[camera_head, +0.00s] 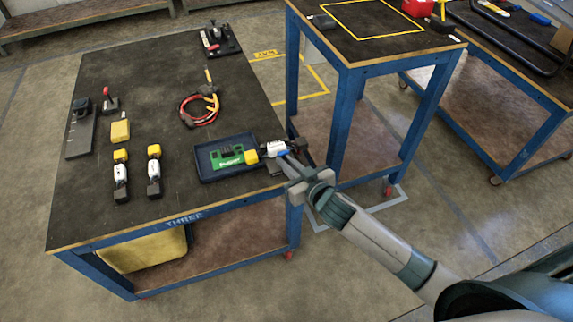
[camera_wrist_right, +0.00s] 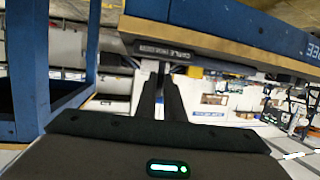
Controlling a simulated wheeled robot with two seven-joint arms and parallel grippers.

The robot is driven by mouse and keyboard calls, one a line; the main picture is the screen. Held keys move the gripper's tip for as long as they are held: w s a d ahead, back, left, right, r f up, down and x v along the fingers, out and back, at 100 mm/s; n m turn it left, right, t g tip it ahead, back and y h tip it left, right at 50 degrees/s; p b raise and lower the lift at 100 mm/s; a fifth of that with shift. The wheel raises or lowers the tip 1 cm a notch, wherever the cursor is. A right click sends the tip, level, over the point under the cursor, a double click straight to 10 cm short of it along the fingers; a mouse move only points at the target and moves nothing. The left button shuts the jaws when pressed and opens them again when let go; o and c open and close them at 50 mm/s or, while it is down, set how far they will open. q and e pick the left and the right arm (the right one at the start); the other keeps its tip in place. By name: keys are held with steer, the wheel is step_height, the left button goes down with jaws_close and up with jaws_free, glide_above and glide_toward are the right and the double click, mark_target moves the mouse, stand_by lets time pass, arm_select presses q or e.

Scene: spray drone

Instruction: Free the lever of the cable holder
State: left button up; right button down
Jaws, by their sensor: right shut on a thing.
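The cable holder (camera_wrist_right: 160,50) shows in the right wrist view as a dark block with a white label, at the underside of a blue-sided table edge. In the head view my right gripper (camera_head: 286,162) is at the right edge of the left table, beside the blue tray. In the wrist view the fingers of my right gripper (camera_wrist_right: 163,90) are close together just below the label. They are shut on a thin part there, which seems to be the holder's lever; the fingers mostly hide it. My left gripper is not in view.
The blue tray (camera_head: 205,176) holds a green board (camera_head: 227,157). Two similar connectors (camera_head: 121,172), a yellow block (camera_head: 120,131) and a red cable ring (camera_head: 184,112) lie on the table. Another blue table (camera_head: 350,62) stands behind.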

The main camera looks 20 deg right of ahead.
stand_by(0.3)
steer(key=c, duration=2.2)
jaws_free()
steer(key=shift+o, duration=0.2)
steer(key=shift+s, duration=0.1)
arm_select(q)
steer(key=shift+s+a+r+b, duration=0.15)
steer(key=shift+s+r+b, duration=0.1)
steer(key=shift+b, duration=0.1)
arm_select(e)
steer(key=v, duration=1.7)
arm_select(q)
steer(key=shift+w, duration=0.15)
arm_select(e)
steer(key=shift+s+d, duration=0.1)
